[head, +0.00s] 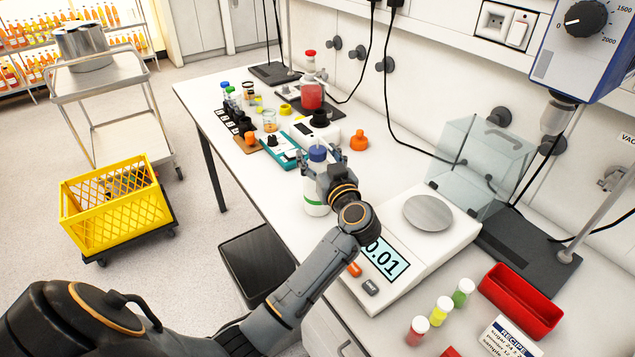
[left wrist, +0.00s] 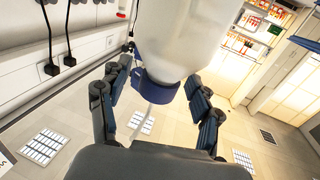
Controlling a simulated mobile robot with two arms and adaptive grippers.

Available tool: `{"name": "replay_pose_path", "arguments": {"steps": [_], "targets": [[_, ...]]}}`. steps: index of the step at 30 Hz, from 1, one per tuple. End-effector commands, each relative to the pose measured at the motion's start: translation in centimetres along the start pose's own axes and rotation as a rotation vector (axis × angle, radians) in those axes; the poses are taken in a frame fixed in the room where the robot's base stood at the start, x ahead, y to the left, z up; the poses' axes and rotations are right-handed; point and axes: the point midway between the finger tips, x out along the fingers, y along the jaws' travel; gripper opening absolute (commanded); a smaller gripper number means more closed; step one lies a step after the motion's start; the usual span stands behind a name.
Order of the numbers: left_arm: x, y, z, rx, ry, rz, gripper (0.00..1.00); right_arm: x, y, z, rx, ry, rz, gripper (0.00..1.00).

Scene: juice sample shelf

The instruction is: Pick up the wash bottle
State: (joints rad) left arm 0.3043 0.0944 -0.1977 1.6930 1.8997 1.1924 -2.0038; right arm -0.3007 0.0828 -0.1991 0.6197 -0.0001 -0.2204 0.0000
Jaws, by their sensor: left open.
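The wash bottle (head: 314,209) is white with a blue cap and a green band low down. It stands upright on the white bench in the head view, partly hidden by my left gripper (head: 322,172). In the left wrist view, its pale body (left wrist: 185,40) and blue collar, with a thin spout tube, fill the top middle. My left gripper (left wrist: 158,85) is open, with its fingers on either side of the bottle's collar. I cannot tell whether a finger touches it. My right gripper is not in view.
A balance (head: 428,252) reading 0.01 stands right of the bottle. Behind it are a teal device (head: 281,149), an orange flask (head: 359,141) and a rack of small bottles (head: 236,122). A red tray (head: 520,302) and sample vials lie at front right.

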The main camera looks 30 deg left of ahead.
Motion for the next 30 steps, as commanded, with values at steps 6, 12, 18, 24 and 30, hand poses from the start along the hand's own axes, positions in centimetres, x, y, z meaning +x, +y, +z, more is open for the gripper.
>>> {"name": "replay_pose_path", "arguments": {"steps": [6,12,18,24,30], "targets": [[0.76,-0.01,0.06,0.000,-0.001,0.000,0.64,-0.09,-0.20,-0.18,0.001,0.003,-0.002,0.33],[0.72,-0.02,0.06,0.000,-0.001,0.000,0.46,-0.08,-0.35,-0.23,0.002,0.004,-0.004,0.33],[0.70,-0.01,0.06,0.000,-0.001,0.000,0.05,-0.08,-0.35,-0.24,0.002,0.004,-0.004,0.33],[0.70,-0.01,-0.10,-0.001,0.002,0.000,0.00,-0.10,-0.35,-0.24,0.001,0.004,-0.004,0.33],[0.70,0.00,-0.13,-0.001,0.001,0.000,0.00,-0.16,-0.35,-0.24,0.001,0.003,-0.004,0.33]]}}
